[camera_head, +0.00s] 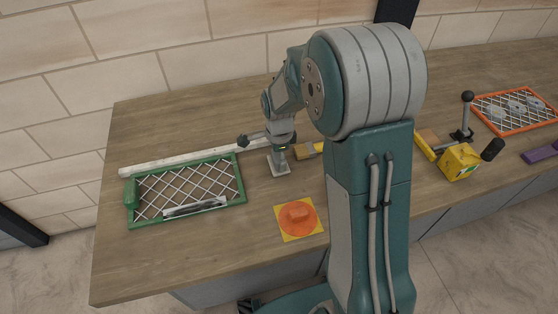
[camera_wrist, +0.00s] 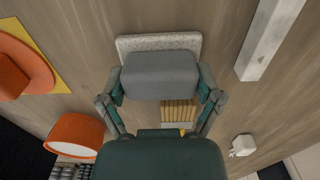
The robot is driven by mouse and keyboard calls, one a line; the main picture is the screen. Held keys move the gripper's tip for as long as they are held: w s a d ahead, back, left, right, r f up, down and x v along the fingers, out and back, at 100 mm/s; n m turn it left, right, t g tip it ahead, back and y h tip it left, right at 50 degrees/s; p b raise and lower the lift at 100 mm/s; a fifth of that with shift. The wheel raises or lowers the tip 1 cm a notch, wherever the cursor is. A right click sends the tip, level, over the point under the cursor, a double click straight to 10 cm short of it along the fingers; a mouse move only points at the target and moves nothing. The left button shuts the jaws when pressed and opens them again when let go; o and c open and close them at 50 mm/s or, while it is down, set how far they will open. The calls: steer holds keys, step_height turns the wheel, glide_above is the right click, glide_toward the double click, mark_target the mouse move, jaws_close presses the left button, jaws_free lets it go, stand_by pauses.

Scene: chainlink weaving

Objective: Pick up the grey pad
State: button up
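The grey pad (camera_wrist: 160,43) is a pale speckled plate with a darker grey block (camera_wrist: 160,76) on top, seen in the wrist view. In the head view its plate (camera_head: 279,166) shows below my gripper, at or very near the wooden worktop. My gripper (camera_wrist: 161,84) straddles the grey block, with one finger close against each side. The frames do not show whether the fingers press on it. In the head view my gripper (camera_head: 281,146) is small and partly merges with the pad.
A green-framed mesh panel (camera_head: 150,221) lies left, with a white bar (camera_head: 160,166) behind it. An orange disc with a handle (camera_head: 297,217) sits on a yellow square in front. A tan ribbed block (camera_wrist: 178,112) lies near the pad. A yellow box (camera_head: 459,162) stands right.

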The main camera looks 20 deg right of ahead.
steer(key=shift+a, duration=0.1)
steer(key=shift+r, duration=0.5)
step_height(320, 180, up, 2)
steer(key=shift+r, duration=0.15)
steer(key=s+d+r, duration=0.7)
steer(key=d+r, duration=0.2)
steer(key=d, duration=0.3)
steer(key=shift+r, duration=0.3)
steer(key=o, duration=0.4)
steer(key=shift+c, duration=1.2)
